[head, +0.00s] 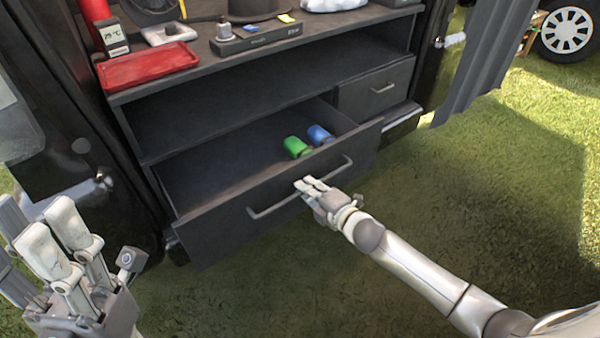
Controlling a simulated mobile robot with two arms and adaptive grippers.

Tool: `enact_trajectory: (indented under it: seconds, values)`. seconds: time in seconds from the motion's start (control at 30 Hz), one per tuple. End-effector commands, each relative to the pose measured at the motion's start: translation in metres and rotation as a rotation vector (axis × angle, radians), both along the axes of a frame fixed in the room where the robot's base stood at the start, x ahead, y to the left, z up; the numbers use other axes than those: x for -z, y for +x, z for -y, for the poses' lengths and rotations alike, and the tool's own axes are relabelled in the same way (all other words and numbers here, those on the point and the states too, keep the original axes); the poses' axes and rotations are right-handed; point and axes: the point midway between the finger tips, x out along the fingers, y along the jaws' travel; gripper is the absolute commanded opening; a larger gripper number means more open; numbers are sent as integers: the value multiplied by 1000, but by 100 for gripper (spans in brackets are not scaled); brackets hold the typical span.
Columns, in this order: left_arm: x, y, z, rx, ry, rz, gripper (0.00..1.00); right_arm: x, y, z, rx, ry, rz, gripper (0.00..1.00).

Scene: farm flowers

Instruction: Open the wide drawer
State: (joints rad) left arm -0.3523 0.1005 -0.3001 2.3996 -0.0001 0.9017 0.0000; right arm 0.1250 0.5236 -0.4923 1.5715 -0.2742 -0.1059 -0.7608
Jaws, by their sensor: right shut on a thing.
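The wide drawer (230,218) is the dark lower drawer of the cabinet, and it stands pulled out with its inside showing. A green can (296,147) and a blue can (319,135) lie in it near the right side. A long grey bar handle (270,209) runs across its front. My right gripper (311,186) is shut on the handle, right of its middle; its fingertips partly hide the bar. My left gripper (55,236) is at the lower left, apart from the drawer, with its fingers raised and a gap between them.
A smaller drawer (376,90) at the right is shut. Above is an open shelf and a top (205,52) with a red tray (147,66), a dark box (256,38) and a hat. Open door panels flank the cabinet. Grass (430,200) in front is clear.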

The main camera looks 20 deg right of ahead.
Motion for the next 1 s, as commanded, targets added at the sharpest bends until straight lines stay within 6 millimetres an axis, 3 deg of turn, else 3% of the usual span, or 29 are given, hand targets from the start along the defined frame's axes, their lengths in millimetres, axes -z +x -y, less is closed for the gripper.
enact_trajectory:
  seconds: [0.3,0.73,0.77,0.9,1.0]
  values:
    - [-12,0,0,0,0,0,40,0,-25,9,1,0,-1,0]
    - [-12,0,0,1,0,-1,40,1,-28,10,-1,0,0,0]
    - [-12,0,0,1,0,-1,40,1,-28,10,-1,0,0,14]
    - [-12,0,0,1,0,-1,40,1,-27,10,-1,0,0,32]
    - [-12,0,0,1,0,-1,40,0,-27,10,0,0,0,33]
